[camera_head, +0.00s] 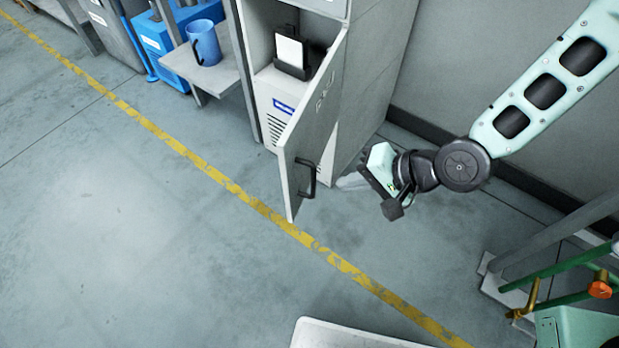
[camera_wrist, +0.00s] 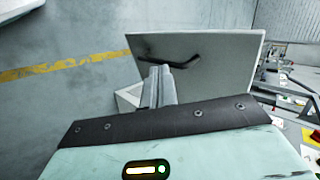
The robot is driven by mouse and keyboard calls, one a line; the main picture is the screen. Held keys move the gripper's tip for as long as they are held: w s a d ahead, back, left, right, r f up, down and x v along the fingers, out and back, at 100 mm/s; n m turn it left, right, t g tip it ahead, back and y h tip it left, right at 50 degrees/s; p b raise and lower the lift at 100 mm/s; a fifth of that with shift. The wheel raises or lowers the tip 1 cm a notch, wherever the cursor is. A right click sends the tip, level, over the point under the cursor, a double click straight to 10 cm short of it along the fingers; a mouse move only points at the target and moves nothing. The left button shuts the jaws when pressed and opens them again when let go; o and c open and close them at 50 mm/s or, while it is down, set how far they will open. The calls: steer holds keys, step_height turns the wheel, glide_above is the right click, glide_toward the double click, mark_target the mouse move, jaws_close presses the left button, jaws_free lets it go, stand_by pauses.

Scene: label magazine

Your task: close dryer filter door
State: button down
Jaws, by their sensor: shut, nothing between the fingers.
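The grey filter door (camera_head: 318,112) stands open, swung out from the front of the tall grey cabinet (camera_head: 372,85). Its black bar handle (camera_head: 307,181) is on the outer face near the free edge. My gripper (camera_head: 345,182) is just right of the handle, on the door's outer side, with its fingers pointing at the door. In the wrist view the shut, empty fingers (camera_wrist: 160,72) point toward the door panel (camera_wrist: 225,70), close below the handle (camera_wrist: 165,54). I cannot tell whether they touch the panel.
Inside the cabinet are a white vented unit (camera_head: 277,112) and a black holder (camera_head: 293,67) with a white card. A blue mug (camera_head: 204,43) stands on a low grey shelf (camera_head: 208,72) to the left. Open floor with a yellow line (camera_head: 215,175) lies in front. A green-framed cart (camera_head: 570,322) is at right.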

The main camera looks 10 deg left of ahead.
mark_target(291, 185)
steer(key=shift+w+a+f, duration=0.15)
steer(key=shift+a+f, duration=0.7)
steer(key=shift+a, duration=0.75)
steer(key=shift+w+a+f, duration=0.2)
steer(key=shift+a+f, duration=0.65)
steer(key=shift+a, duration=0.7)
steer(key=shift+w+a+f, duration=0.15)
steer(key=shift+a+f, duration=0.7)
steer(key=shift+a, duration=0.75)
steer(key=shift+a, duration=0.1)
